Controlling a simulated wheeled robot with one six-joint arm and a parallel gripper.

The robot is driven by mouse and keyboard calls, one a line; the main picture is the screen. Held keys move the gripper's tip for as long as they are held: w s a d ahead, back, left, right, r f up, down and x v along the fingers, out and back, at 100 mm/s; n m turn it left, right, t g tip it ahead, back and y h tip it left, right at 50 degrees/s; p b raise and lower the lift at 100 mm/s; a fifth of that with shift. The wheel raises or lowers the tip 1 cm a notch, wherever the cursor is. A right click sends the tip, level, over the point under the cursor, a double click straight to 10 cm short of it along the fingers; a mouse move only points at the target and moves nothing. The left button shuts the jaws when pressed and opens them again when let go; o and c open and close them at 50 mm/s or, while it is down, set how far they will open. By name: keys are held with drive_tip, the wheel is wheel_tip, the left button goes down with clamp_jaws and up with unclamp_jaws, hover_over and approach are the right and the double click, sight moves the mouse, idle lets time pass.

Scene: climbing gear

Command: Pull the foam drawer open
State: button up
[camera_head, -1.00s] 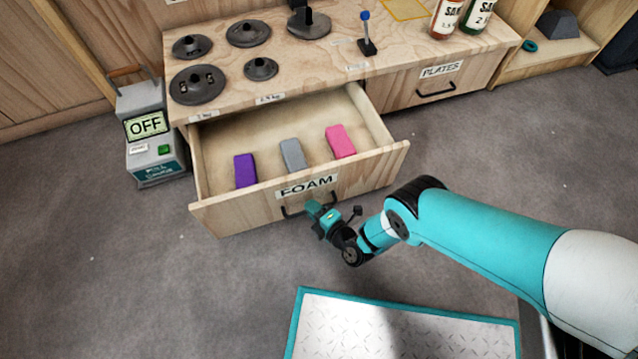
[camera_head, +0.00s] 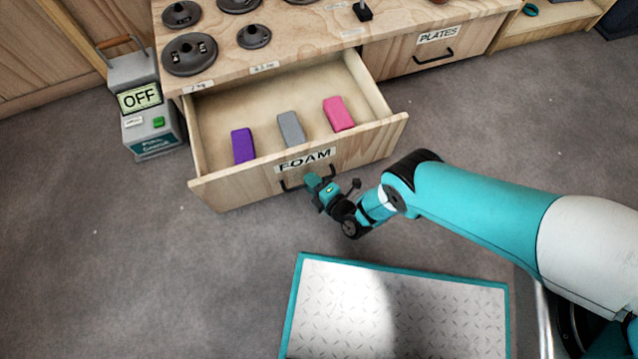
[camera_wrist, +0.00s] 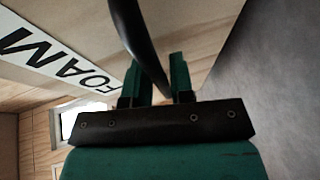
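The foam drawer (camera_head: 240,185) is a pale wooden drawer labelled FOAM, and it stands well out from the cabinet. A black bar handle (camera_head: 291,185) is on its front. My gripper (camera_head: 313,182) is at the right part of this handle. In the wrist view the handle (camera_wrist: 143,45) runs between the two green fingers of my gripper (camera_wrist: 158,78), which are close about it. The FOAM label (camera_wrist: 45,55) is left of the fingers there. Inside the drawer lie a purple block (camera_head: 243,146), a grey block (camera_head: 291,129) and a pink block (camera_head: 338,114).
A shut drawer labelled PLATES (camera_head: 440,60) is to the right. Dark round weights (camera_head: 190,54) sit on the cabinet top (camera_head: 320,45). A grey box reading OFF (camera_head: 140,98) stands left of the drawer. The grey floor (camera_head: 130,250) before the drawer's left side is clear.

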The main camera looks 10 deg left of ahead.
drive_tip(key=p+v, duration=0.9)
drive_tip(key=v, duration=0.3)
drive_tip(key=shift+p, duration=0.35)
drive_tip(key=shift+a, duration=0.1)
